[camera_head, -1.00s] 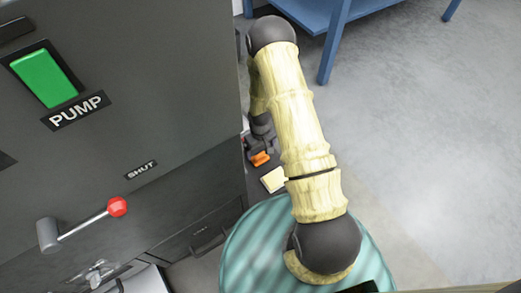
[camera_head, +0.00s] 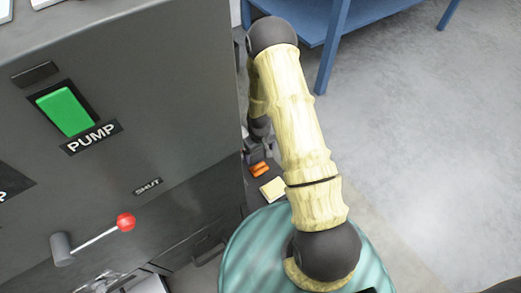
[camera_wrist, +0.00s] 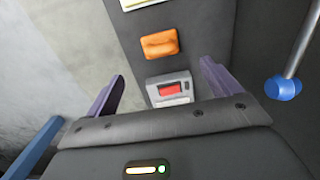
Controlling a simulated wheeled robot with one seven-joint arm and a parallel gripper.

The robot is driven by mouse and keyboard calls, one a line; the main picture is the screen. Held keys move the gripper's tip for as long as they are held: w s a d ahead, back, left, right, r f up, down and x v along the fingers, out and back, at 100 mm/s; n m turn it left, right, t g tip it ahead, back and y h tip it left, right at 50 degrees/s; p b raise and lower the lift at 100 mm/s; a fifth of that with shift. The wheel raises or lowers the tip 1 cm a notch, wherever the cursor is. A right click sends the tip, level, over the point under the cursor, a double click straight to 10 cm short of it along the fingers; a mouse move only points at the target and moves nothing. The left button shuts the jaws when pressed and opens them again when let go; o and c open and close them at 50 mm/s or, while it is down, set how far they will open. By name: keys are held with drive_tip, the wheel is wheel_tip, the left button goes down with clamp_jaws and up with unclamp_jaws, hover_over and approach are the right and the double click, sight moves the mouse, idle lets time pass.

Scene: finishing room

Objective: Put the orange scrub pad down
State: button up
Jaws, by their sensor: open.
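The orange scrub pad (camera_wrist: 160,44) lies on a dark narrow surface, ahead of my gripper (camera_wrist: 162,84) in the wrist view. The two purple fingers are spread wide with the pad beyond their tips, not between them. The pad (camera_head: 260,169) also shows in the head view, beside the dark cabinet and left of my arm. My gripper is mostly hidden behind my arm there.
A grey device with a red display (camera_wrist: 170,88) sits between the fingers in the wrist view. A pale yellow pad (camera_head: 272,188) lies near the orange one. A blue knob on a rod (camera_wrist: 284,87) is at right. The dark PUMP cabinet (camera_head: 190,110) and blue table (camera_head: 330,50) flank my arm.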

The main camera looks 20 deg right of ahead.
drive_tip(key=s+r+m+t, duration=0.1)
drive_tip(key=s+r, duration=0.2)
drive_tip(key=r, duration=0.9)
drive_tip(key=s+r+m+t, duration=0.1)
drive_tip(key=s+r, duration=0.3)
drive_tip(key=r, duration=0.9)
drive_tip(key=s+r+m, duration=0.1)
drive_tip(key=s+r, duration=0.5)
drive_tip(key=s, duration=0.1)
drive_tip(key=shift+m+t, duration=0.3)
drive_tip(key=w+p+v, duration=0.3)
drive_tip(key=p+v, duration=1.3)
drive_tip(key=w+r+p+v, duration=0.1)
drive_tip(key=w+p+v, duration=0.3)
drive_tip(key=p+v, duration=1.2)
drive_tip(key=w+r+p+v, duration=0.1)
drive_tip(key=w+p+v, duration=0.3)
drive_tip(key=p+v, duration=1.2)
drive_tip(key=shift+r+p, duration=0.5)
drive_tip(key=shift+p, duration=0.45)
drive_tip(key=shift+s, duration=0.1)
